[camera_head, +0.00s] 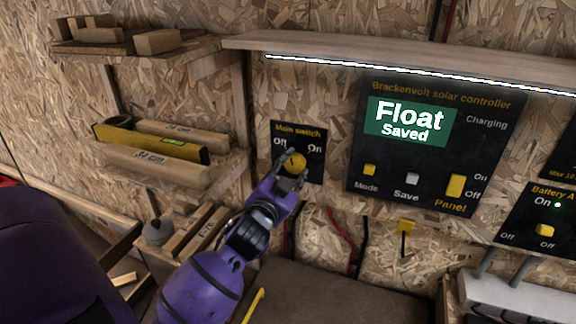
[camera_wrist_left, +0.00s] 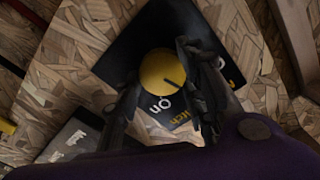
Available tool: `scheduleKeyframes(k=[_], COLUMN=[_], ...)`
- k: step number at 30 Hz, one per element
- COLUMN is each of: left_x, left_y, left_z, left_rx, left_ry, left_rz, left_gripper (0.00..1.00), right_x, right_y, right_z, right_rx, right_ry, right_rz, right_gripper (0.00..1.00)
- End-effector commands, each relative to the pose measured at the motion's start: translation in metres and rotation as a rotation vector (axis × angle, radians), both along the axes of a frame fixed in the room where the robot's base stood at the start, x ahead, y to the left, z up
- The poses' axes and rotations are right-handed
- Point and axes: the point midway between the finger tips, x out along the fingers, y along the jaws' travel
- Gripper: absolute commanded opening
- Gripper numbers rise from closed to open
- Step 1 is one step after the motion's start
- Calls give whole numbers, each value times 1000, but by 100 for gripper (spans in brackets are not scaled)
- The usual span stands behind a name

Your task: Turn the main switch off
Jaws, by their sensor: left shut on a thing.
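The main switch is a black plate (camera_head: 316,135) on the chipboard wall, labelled "Off" at left and "On" at right. Its round yellow knob (camera_head: 295,163) sits below the labels and also shows in the left wrist view (camera_wrist_left: 160,72). My left gripper (camera_head: 290,167) is shut on the knob, one finger on each side. In the left wrist view a short dark mark on the knob lies on the side nearer the "On" label; its exact setting is hard to tell. The fingers partly hide the plate. My right gripper is not in view.
To the right is the solar controller panel (camera_head: 485,112), its screen (camera_head: 409,121) reading "Float Saved". A battery panel (camera_head: 545,213) is further right. Shelves with wood blocks and a yellow level (camera_head: 150,140) stand at left. A wooden ledge (camera_head: 400,60) juts out above.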

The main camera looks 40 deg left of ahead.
Motion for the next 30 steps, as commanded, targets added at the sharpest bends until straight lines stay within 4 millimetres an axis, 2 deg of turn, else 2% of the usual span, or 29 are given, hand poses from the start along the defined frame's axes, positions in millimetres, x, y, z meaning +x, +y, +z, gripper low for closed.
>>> scheduleKeyframes(k=[1, 6, 15, 30], left_x=[0, 0, 1, 1], left_y=[-4, -4, -5, -5], left_z=[0, 1, 1, -2], left_rx=[-57, -207, -418, -552], left_ry=[-6, -43, -93, -121], left_rz=[-4, -4, -6, -5], left_gripper=[11, 11, 11, 11], right_x=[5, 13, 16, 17], right_y=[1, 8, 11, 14], right_z=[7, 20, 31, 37], right_rx=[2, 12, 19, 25], right_ry=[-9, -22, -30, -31], right_rz=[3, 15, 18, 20], right_gripper=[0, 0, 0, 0])
